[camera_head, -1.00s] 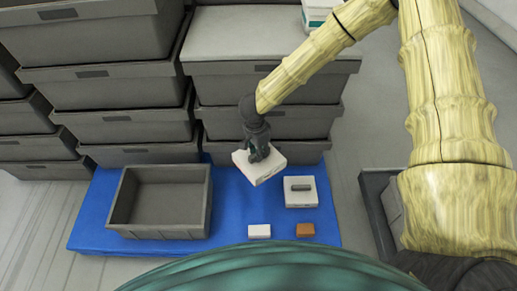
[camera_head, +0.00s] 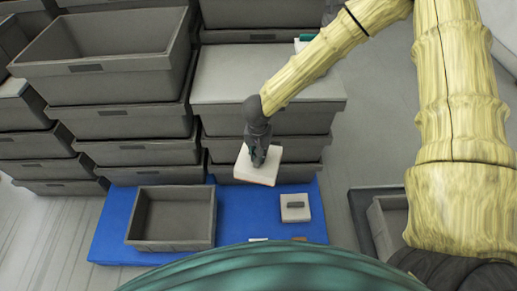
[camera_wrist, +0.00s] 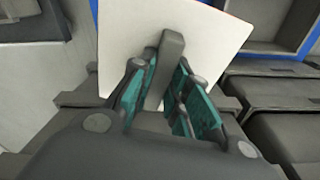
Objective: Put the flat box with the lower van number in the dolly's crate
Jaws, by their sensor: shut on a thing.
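My gripper (camera_head: 258,158) is shut on the grey handle of a white flat box (camera_head: 256,172), held in the air in front of the grey crate stack. In the wrist view the fingers (camera_wrist: 166,80) close around the handle, and the box's white face (camera_wrist: 210,35) spreads beyond them. A second white flat box (camera_head: 295,216) with a dark handle lies on the blue mat (camera_head: 236,222). No van number is readable on either box. At the right, a grey crate (camera_head: 385,207) sits on a dark low base, seemingly the dolly (camera_head: 358,212); my arm hides part of it.
An open, empty grey crate (camera_head: 173,244) stands on the mat's left part. Stacked grey crates (camera_head: 125,125) fill the back left. A small white item (camera_head: 258,239) and a small orange item (camera_head: 299,239) are mostly hidden by my teal body. Floor shows between mat and dolly.

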